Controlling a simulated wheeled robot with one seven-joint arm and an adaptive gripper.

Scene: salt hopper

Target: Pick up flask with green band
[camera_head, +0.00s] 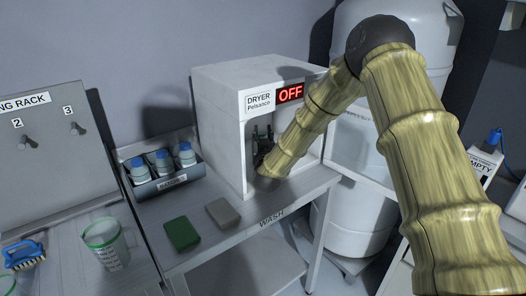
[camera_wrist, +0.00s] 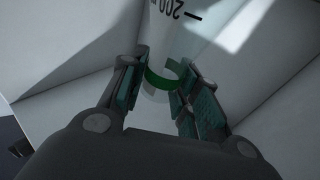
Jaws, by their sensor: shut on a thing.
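The flask with green band (camera_wrist: 163,76) shows in the wrist view as pale glass with a dark "200" mark and a green ring. My gripper (camera_wrist: 158,92) has its dark fingers with green pads on both sides of the green band and is shut on the flask. In the head view my gripper (camera_head: 263,140) is inside the open front of the white dryer (camera_head: 222,90), whose display reads OFF. My arm covers much of the opening there, and I cannot make out the flask clearly in that view.
A bin (camera_head: 165,185) with blue-capped bottles stands left of the dryer. A green sponge (camera_head: 182,234) and a grey block (camera_head: 222,213) lie in front on the wash table. A green-rimmed beaker (camera_head: 105,242) and a blue brush (camera_head: 23,254) are farther left. Dryer walls enclose my gripper closely.

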